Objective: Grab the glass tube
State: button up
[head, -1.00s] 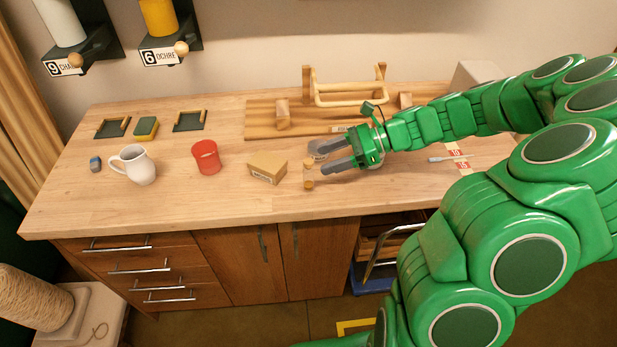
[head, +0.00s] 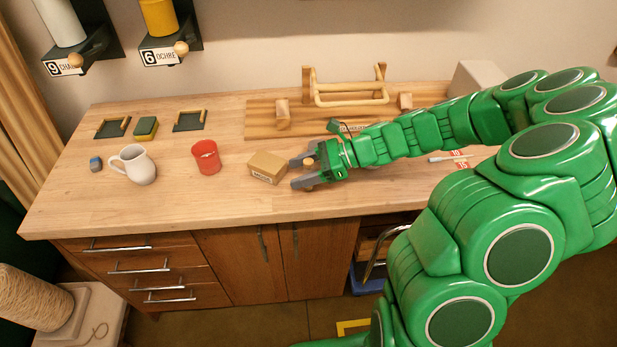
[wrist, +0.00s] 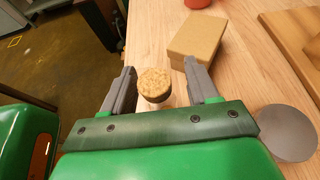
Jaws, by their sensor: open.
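The glass tube with a cork top (wrist: 155,84) stands upright on the table between the fingers of my gripper (wrist: 162,88) in the wrist view. The fingers are open, one on each side of the cork, with small gaps visible. In the head view the cork (head: 309,162) shows between the two grey fingertips of my gripper (head: 298,173). The tube's glass body is mostly hidden below the cork and behind the near finger.
A small cardboard box (head: 267,167) sits just left of my fingertips, close to one finger. A red cup (head: 206,158) and a white mug (head: 135,164) stand further left. A wooden rack (head: 345,92) is behind. The table's front edge is near.

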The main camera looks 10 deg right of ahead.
jog(key=c, duration=1)
